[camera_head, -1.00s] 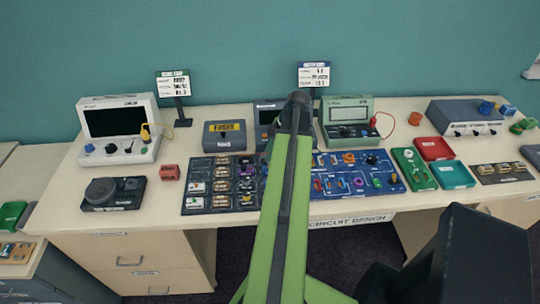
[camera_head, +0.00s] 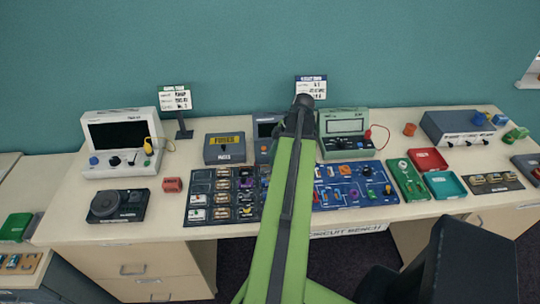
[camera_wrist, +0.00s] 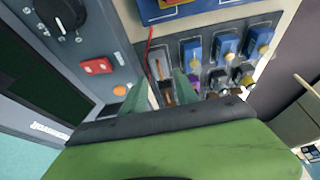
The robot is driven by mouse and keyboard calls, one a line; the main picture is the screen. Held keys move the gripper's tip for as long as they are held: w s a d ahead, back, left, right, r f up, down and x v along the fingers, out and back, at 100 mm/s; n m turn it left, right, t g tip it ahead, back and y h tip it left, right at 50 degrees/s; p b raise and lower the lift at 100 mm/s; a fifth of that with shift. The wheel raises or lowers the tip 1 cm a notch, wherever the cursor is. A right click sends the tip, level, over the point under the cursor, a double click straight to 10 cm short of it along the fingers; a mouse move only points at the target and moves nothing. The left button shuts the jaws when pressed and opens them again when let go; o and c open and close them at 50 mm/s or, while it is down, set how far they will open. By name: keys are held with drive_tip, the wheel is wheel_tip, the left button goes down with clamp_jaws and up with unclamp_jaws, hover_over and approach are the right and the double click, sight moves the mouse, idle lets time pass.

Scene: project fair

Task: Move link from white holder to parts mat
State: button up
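The dark compartmented mat (camera_head: 203,222), which I take for the parts mat, lies left of my green arm in the head view. My gripper is hidden behind the arm there. In the wrist view my gripper (camera_wrist: 160,94) shows two pale green fingers, spread apart, over a grey panel (camera_wrist: 213,66) that looks like part of this mat. A slot with a thin pale strip and a brownish piece (camera_wrist: 165,82) lies between the fingers, and I cannot tell whether it is the link or whether it is touched. I cannot pick out the white holder with certainty.
A grey meter (camera_wrist: 75,60) with knob and dark screen stands close left of the fingers in the wrist view. A blue circuit board (camera_head: 330,201) lies right of my arm. Green and red trays (camera_head: 430,160) stand farther right. A white meter (camera_head: 120,172) stands at left.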

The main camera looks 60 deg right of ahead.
drive_tip(key=p+v, duration=0.4)
drive_tip(key=v, duration=0.2)
drive_tip(key=shift+r, duration=0.3)
drive_tip(key=w+a+f+m+g, duration=0.1)
drive_tip(key=w+a+m+g, duration=0.2)
drive_tip(key=w+a, duration=1.8)
drive_tip(key=w+a+m+h, duration=0.1)
drive_tip(key=w+a+m, duration=0.1)
drive_tip(key=a, duration=1.3)
drive_tip(key=w+a+m+h, duration=0.1)
drive_tip(key=w+a+m, duration=0.1)
drive_tip(key=a, duration=1.4)
drive_tip(key=shift+w+a+f+g+h, duration=0.3)
drive_tip(key=shift+w+f+g+h, duration=0.1)
